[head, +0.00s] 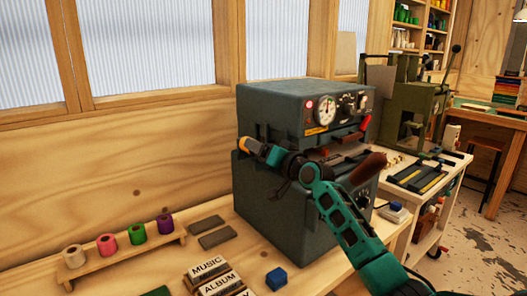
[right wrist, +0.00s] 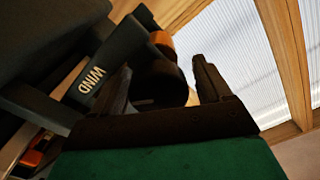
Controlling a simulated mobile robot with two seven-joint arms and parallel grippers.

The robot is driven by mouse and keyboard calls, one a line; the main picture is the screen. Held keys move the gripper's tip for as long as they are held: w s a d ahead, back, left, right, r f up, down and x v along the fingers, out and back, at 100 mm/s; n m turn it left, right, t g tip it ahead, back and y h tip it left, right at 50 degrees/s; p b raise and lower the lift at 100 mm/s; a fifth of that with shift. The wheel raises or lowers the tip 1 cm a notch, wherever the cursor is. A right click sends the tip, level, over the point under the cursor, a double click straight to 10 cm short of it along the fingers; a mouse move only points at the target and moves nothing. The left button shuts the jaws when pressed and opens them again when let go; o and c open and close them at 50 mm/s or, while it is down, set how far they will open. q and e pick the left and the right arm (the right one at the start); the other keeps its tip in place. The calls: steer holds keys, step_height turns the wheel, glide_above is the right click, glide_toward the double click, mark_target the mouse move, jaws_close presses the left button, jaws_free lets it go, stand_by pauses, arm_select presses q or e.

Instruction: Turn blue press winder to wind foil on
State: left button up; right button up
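The blue-grey press (head: 270,205) stands on the bench in the head view. Its winder, with a yellow-orange end (head: 250,146), sticks out at its left side. My right gripper (head: 277,158) is at the winder, partly hidden by its own arm. In the right wrist view the gripper's two dark fingers (right wrist: 162,82) stand apart on either side of a dark round winder part (right wrist: 160,85). A gap shows at the right finger; contact at the left one is unclear. An orange piece (right wrist: 163,42) lies beyond, beside a grey arm marked WIND (right wrist: 95,65). My left gripper is not in view.
A wooden rack (head: 125,255) with white, pink, green and purple foil rolls stands at the left. Grey blocks (head: 215,238), lettered blocks (head: 208,268) and a blue cube (head: 276,279) lie before the press. A green machine (head: 405,110) stands to the right.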

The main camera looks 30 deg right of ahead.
steer(key=shift+n, duration=0.3)
steer(key=s+f+n+b, duration=0.1)
steer(key=s+n+b, duration=0.1)
steer(key=s+n, duration=0.95)
steer(key=s+a+f+m+g, duration=0.1)
steer(key=s+a+f, duration=0.2)
steer(key=f, duration=0.6)
steer(key=s+a+f+m+g+b, duration=0.1)
steer(key=s+a+f, duration=0.3)
steer(key=f, duration=0.5)
steer(key=s+a+f+m+g, duration=0.1)
steer(key=s+a+f, duration=0.3)
steer(key=f, duration=0.5)
steer(key=shift+f+g+b, duration=0.3)
steer(key=shift+f+g, duration=0.05)
steer(key=shift+g, duration=0.45)
steer(key=shift+a, duration=0.1)
